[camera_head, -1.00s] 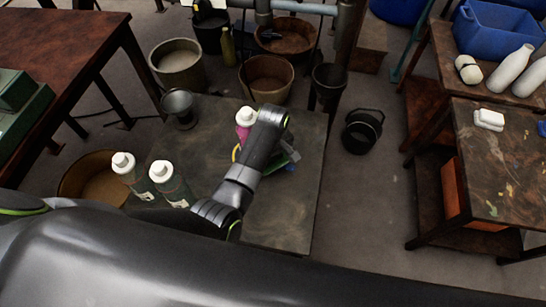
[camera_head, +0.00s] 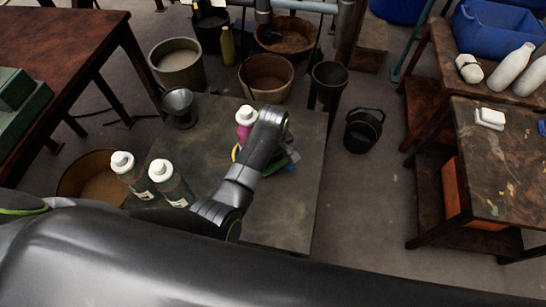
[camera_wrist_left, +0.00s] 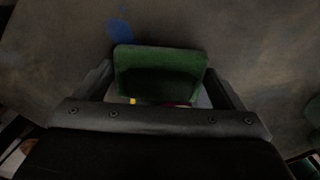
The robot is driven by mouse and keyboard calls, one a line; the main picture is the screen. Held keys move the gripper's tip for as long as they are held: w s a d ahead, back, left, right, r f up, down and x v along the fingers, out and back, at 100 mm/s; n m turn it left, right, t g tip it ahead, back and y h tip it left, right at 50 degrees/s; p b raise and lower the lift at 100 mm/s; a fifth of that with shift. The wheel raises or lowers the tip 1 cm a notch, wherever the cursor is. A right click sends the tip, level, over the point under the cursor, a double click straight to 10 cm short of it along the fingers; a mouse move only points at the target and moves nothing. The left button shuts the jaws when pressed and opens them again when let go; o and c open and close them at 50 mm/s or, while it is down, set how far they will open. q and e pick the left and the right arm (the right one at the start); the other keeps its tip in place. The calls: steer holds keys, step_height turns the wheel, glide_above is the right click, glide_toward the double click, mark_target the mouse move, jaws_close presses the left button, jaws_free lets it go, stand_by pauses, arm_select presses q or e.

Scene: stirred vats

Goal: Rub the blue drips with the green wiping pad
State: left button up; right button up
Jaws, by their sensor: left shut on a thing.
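My left gripper (camera_head: 286,160) is over the dark table (camera_head: 270,218), partly hidden behind its own arm in the head view. In the left wrist view it is shut on the green wiping pad (camera_wrist_left: 160,62), which sits between the two fingers. Blue drips (camera_wrist_left: 120,29) show on the table surface just beyond the pad's upper left edge in that view. The pad is apart from the largest blue spot there. Whether the pad touches the table is not clear. My right gripper is not in view.
A bottle with a pink body (camera_head: 245,124) stands close beside my left arm. Two white-capped bottles (camera_head: 168,183) stand at the table's left, and a metal funnel or cup (camera_head: 179,106) at its back left corner. A black bucket (camera_head: 363,130) is on the floor to the right.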

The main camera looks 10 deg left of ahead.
arm_select(q)
steer(key=shift+f, duration=0.55)
steer(key=shift+d, duration=0.1)
